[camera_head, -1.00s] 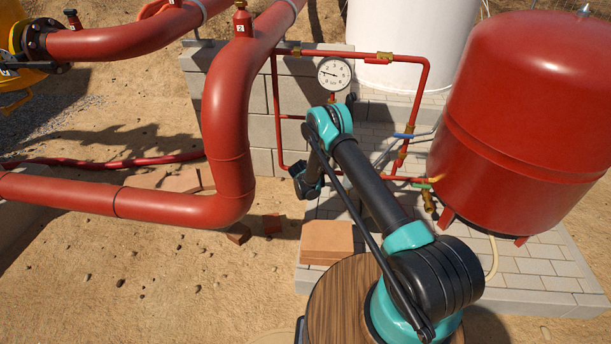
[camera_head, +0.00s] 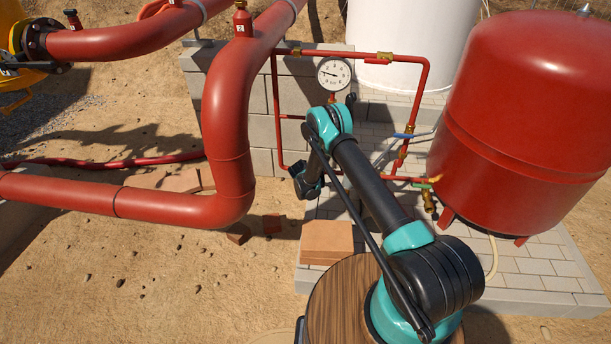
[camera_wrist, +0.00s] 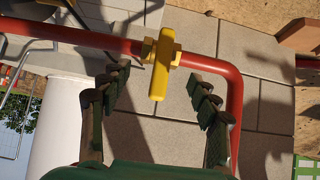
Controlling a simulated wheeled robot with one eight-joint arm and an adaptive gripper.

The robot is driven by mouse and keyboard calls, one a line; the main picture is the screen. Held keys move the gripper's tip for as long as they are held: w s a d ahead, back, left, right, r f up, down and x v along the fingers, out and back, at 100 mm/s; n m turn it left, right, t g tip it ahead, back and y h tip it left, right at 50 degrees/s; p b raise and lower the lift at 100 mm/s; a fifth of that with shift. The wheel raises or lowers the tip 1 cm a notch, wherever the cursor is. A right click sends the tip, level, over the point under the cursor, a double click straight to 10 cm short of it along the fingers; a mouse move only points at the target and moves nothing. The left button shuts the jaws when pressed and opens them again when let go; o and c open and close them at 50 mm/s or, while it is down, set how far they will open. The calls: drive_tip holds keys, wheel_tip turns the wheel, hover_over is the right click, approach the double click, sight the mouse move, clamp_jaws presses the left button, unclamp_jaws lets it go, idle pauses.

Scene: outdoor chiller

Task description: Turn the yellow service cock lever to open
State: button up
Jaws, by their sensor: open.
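The yellow service cock lever (camera_wrist: 164,65) shows in the wrist view, set on a brass fitting on a red pipe (camera_wrist: 204,62). It lies across the pipe there, roughly at right angles to it. My gripper (camera_wrist: 158,82) is open, with one dark finger to the left of the lever and the other to the right. Gaps show on both sides, and I see no contact. How far the fingertips are from the lever in depth is hard to tell. In the head view my arm hides the fingers, and I cannot make out the lever with certainty.
A pressure gauge (camera_head: 333,74) and thin red piping (camera_head: 428,85) stand close to my arm. A large red tank (camera_head: 530,110) is at the right, and a thick red pipe (camera_head: 229,130) at the left. A block wall (camera_head: 262,98) stands behind.

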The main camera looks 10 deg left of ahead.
drive_tip(key=shift+s, duration=0.1)
drive_tip(key=v, duration=0.7)
idle(0.4)
wheel_tip(320, 180, up, 10)
idle(0.5)
